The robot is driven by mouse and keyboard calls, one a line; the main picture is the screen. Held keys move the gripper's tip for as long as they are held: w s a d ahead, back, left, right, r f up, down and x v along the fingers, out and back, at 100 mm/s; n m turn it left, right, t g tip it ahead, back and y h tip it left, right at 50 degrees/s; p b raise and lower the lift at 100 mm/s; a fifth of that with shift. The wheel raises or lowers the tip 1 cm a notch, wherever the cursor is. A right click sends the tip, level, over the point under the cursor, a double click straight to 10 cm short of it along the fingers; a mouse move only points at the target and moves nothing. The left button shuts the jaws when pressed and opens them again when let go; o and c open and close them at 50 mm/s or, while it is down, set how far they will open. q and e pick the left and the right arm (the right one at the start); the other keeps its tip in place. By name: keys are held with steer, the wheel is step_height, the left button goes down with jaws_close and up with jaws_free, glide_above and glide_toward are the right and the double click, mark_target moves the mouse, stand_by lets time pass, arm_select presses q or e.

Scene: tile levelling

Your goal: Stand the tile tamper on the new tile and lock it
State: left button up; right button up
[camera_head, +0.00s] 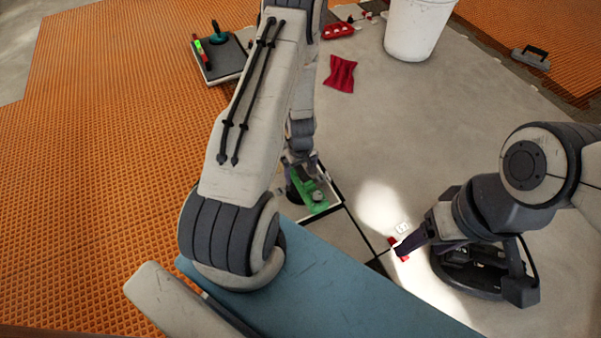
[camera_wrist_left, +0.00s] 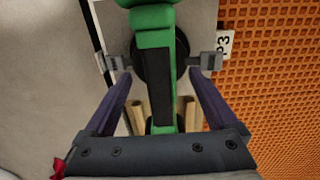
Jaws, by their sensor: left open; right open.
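The green tile tamper (camera_head: 311,195) has a long green body and dark round pads, and stands at the tile corner by the orange mat. It fills the middle of the left wrist view (camera_wrist_left: 154,85). The light tile (camera_head: 331,203) under the tamper is mostly covered. My right gripper (camera_head: 403,246) is open and low, by a small red piece (camera_head: 393,241).
A black round-based device (camera_head: 480,272) stands beside my right arm, near a bright light patch. A white bucket (camera_head: 416,30), a red cloth (camera_head: 340,74) and a trowel (camera_head: 531,57) lie further back. A dark board (camera_head: 222,66) with tools lies on the orange mat (camera_head: 110,130).

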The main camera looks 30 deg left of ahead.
arm_select(q)
step_height(320, 180, up, 8)
steer(key=p, duration=0.7)
steer(key=shift+r, duration=0.15)
